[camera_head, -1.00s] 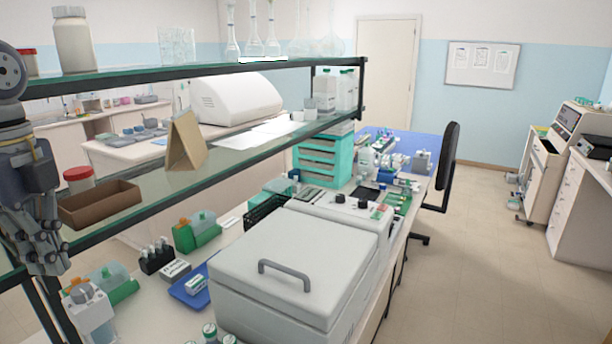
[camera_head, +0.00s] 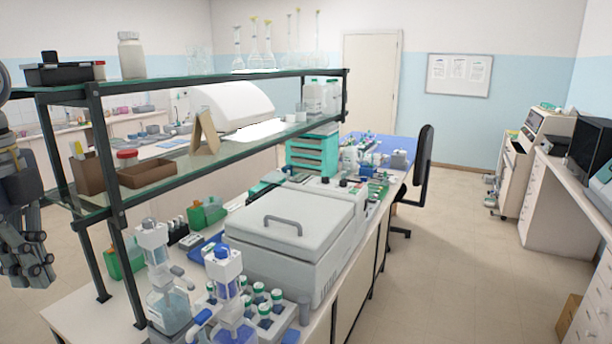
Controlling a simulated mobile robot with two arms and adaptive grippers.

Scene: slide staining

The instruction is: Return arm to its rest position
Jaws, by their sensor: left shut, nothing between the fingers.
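My left gripper (camera_head: 30,262) hangs at the left edge of the head view, fingers pointing down. It is shut and empty. It is left of the shelf rack (camera_head: 112,190), apart from it in the picture, with pale floor showing around it. Most of my left arm is cut off by the picture's edge. My right arm and gripper do not show.
The two-tier glass shelf has dark metal posts. On the bench stand a grey lidded machine (camera_head: 290,235), dispenser bottles (camera_head: 168,300) and a rack of green-capped vials (camera_head: 262,308). A black chair (camera_head: 422,165) stands beyond. The floor (camera_head: 440,270) on the right is clear.

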